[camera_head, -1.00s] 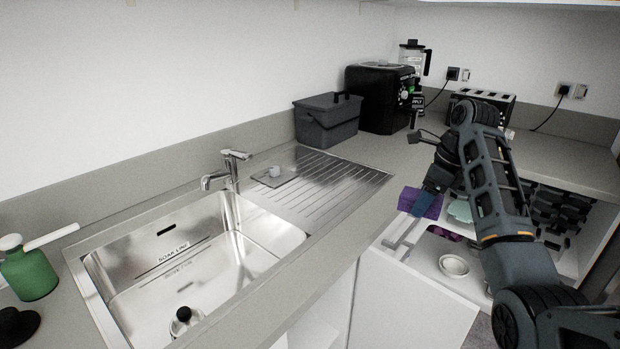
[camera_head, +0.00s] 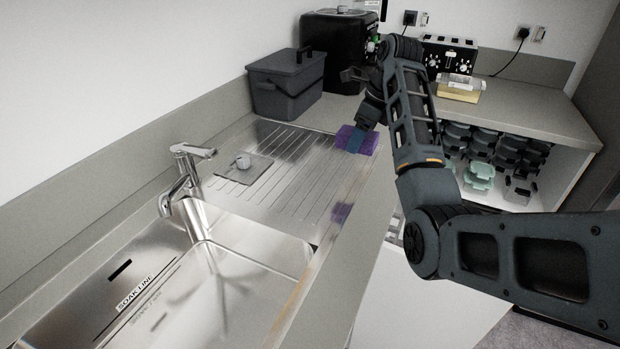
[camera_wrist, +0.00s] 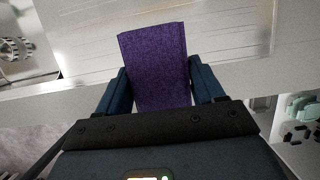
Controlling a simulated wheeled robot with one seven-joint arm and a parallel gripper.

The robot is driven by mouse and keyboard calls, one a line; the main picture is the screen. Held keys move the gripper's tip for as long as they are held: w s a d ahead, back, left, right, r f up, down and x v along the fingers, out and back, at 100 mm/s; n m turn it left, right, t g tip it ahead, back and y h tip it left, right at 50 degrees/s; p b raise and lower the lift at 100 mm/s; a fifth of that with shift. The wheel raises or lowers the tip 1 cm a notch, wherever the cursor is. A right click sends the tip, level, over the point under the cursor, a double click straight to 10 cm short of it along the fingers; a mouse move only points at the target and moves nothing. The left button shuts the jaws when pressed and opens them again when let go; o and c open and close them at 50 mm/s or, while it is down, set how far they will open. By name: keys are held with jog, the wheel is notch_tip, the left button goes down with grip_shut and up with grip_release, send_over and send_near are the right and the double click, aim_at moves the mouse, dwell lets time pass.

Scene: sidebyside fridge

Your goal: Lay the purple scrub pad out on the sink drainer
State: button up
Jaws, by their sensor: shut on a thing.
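The purple scrub pad (camera_head: 361,142) is held in my gripper (camera_head: 352,137), near the right edge of the ribbed metal sink drainer (camera_head: 290,205). In the wrist view the pad (camera_wrist: 155,65) stands out between the two blue fingers of my gripper (camera_wrist: 160,88), which are shut on its sides. Its far end lies over the drainer (camera_wrist: 215,45) in that view. A purple reflection shows in the metal below, so the pad appears to be above the surface, not resting on it.
The tap (camera_head: 185,180) and sink basin are nearer. A dark grey bin (camera_head: 287,85) stands behind. The drainer's middle and right are clear. An open cupboard (camera_head: 505,190) is at right.

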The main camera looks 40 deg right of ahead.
jog(key=shift+w+a+f+b, duration=0.3)
jog(key=shift+w+a+f, duration=0.1)
jog(key=shift+a+f, duration=0.3)
send_over(312, 187)
jog(key=s, duration=0.1)
jog(key=f, duration=0.5)
jog(key=shift+d, duration=0.4)
jog(key=shift+a+f, duration=0.15)
jog(key=shift+f, duration=0.1)
jog(key=shift+f+p, duration=0.6)
jog(key=shift+f, duration=1.35)
jog(key=shift+f, duration=0.15)
jog(key=o, duration=1)
